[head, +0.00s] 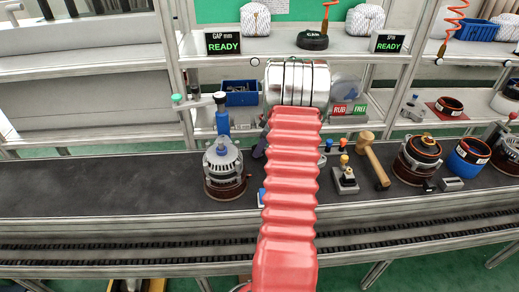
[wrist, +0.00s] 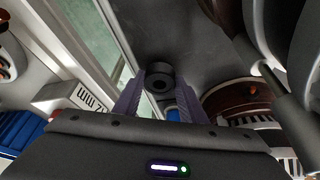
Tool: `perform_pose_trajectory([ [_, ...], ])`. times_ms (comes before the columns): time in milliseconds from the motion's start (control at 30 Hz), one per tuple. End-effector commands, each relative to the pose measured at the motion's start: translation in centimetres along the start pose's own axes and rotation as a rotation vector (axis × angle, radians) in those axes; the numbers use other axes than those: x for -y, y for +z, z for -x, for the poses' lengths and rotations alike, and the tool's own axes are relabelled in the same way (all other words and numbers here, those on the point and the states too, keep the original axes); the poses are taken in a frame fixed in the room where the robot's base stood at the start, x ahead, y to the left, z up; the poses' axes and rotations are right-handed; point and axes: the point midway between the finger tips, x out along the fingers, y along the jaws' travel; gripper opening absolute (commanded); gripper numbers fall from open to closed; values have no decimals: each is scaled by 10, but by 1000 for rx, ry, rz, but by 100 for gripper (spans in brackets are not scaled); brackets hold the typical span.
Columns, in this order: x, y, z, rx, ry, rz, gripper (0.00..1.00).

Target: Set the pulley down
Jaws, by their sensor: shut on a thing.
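The pulley (wrist: 158,71) is a small black ringed cylinder with a hole in its near face. In the wrist view it sits between the tips of the two purple fingers of my gripper (wrist: 159,88), which is shut on it. Dark grey bench surface lies beyond it; I cannot tell whether the pulley touches it. In the head view my red arm hides the pulley and most of the gripper. The silver alternator (head: 222,162) stands on a brown round base on the bench, left of my arm.
The dark bench top (head: 100,188) is clear at left. Right of my arm are a small lever fixture (head: 345,180), a wooden mallet (head: 373,160), a brown-ringed unit (head: 418,160) and a blue ring (head: 468,157). A blue post (head: 222,122) rises behind the alternator. Shelves stand behind.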

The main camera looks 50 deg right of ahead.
Motion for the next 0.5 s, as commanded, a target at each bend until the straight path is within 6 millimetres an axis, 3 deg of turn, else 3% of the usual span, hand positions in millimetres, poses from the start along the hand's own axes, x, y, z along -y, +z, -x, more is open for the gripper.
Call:
perform_pose_trajectory([
  [433,0,4,-8,-1,1,-2,4],
  [467,0,4,-8,-1,1,-2,38],
  [500,0,4,-8,-1,1,-2,41],
])
